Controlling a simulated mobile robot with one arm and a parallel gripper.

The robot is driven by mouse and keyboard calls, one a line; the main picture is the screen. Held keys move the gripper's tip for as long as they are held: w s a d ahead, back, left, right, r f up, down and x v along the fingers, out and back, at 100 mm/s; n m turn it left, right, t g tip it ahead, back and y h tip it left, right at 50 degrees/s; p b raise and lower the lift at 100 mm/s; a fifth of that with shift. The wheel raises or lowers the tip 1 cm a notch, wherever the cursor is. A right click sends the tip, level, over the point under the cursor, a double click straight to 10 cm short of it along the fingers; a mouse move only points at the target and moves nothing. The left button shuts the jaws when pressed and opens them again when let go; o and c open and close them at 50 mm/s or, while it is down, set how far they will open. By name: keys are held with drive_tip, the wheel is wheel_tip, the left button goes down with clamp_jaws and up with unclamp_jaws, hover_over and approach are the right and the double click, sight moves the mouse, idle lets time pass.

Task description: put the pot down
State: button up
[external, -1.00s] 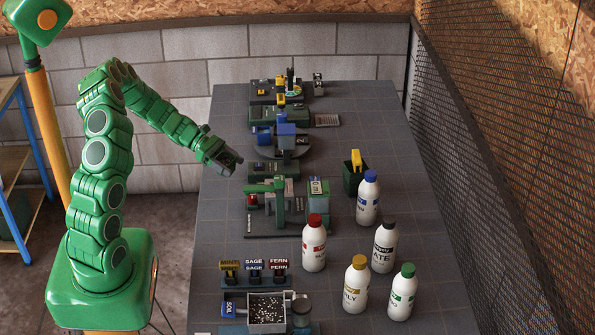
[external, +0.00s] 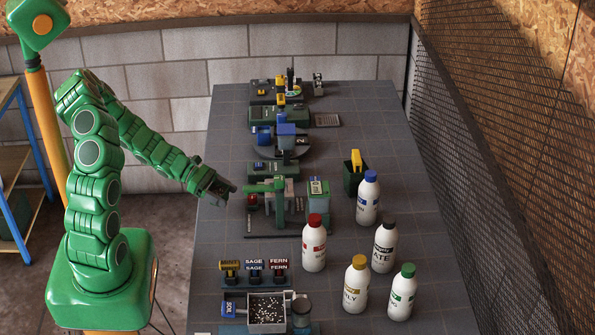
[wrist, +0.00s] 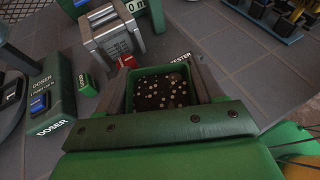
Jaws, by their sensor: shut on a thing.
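The pot (wrist: 130,92) is green and square, filled with dark soil dotted with pale specks, as the wrist view shows. My gripper (wrist: 158,78) is shut on it, with one grey finger on each side. In the external view my gripper (external: 222,188) is over the left part of the table, just left of the tester station (external: 283,207). The pot cannot be made out clearly there. Whether its base touches anything is hidden.
The wrist view shows a grey frame (wrist: 101,38) and red button (wrist: 126,61) close ahead, with the doser (wrist: 52,98) at left. Several bottles, including a red-capped one (external: 314,245), stand at right. The soil bin (external: 267,322) and labelled stand (external: 254,282) are nearer the camera.

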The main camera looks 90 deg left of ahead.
drive_tip(key=shift+d+f, duration=0.1)
drive_tip(key=shift+d, duration=0.5)
drive_tip(key=shift+f, duration=2.45)
drive_tip(key=shift+f, duration=0.1)
drive_tip(key=o, duration=1)
drive_tip(key=shift+r, duration=0.2)
drive_tip(key=shift+v, duration=3.75)
